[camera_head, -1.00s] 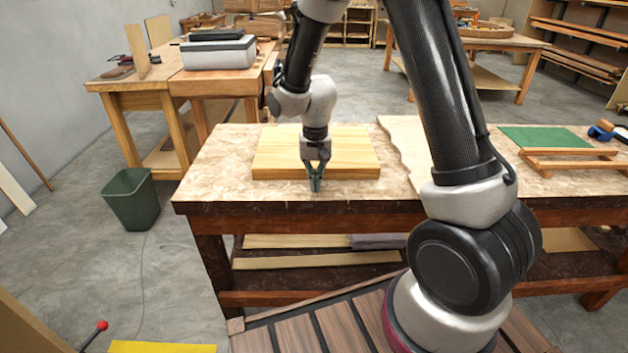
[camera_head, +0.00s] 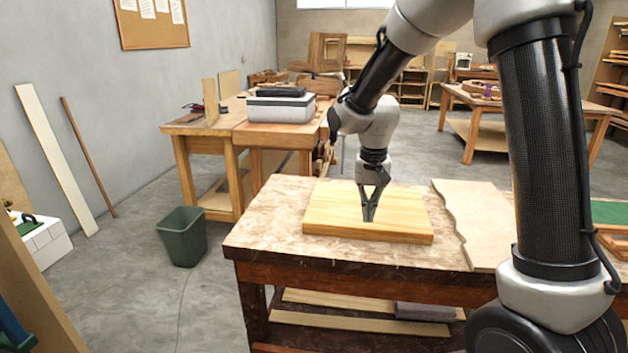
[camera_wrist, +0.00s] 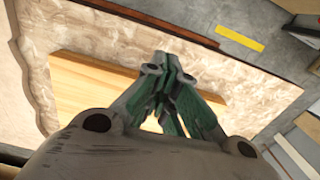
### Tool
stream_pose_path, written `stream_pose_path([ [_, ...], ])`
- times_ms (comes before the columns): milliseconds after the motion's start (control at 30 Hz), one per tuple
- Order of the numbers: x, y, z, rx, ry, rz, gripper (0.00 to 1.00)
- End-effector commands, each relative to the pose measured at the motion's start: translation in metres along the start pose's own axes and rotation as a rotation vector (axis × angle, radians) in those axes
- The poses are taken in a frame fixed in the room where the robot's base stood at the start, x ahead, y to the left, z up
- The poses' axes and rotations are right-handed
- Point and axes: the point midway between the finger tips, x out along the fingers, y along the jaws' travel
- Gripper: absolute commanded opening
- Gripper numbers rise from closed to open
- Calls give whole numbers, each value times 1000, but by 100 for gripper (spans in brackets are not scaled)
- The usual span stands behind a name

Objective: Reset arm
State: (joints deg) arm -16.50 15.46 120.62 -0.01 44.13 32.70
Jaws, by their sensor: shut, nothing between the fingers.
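My gripper (camera_head: 369,215) is shut and empty, pointing down over the wooden board in the head view. The board (camera_head: 325,208) is a flat, light yellow slab lying on the workbench (camera_head: 262,237). In the wrist view, the green-padded fingers of my gripper (camera_wrist: 165,72) are together, with the board (camera_wrist: 85,88) behind them on the mottled bench top. I cannot tell how far the fingertips are above the board.
A wavy-edged thin sheet (camera_head: 475,220) lies on the bench right of the board. A green bin (camera_head: 182,237) stands on the floor at left. A second bench (camera_head: 210,130) behind carries a grey-white case (camera_head: 280,108). Floor around the bin is clear.

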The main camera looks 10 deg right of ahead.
Motion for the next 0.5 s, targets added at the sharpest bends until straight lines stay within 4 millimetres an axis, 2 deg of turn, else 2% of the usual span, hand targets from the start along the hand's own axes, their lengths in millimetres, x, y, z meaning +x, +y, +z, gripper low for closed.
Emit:
stream_pose_path([
  [67,2,3,5,-68,-18,11,0],
  [133,9,16,26,-162,-73,38,0],
  [167,5,24,37,-206,-86,43,0],
  [300,-27,56,69,-318,-79,31,0],
  [500,-74,105,115,-396,-6,0,0],
])
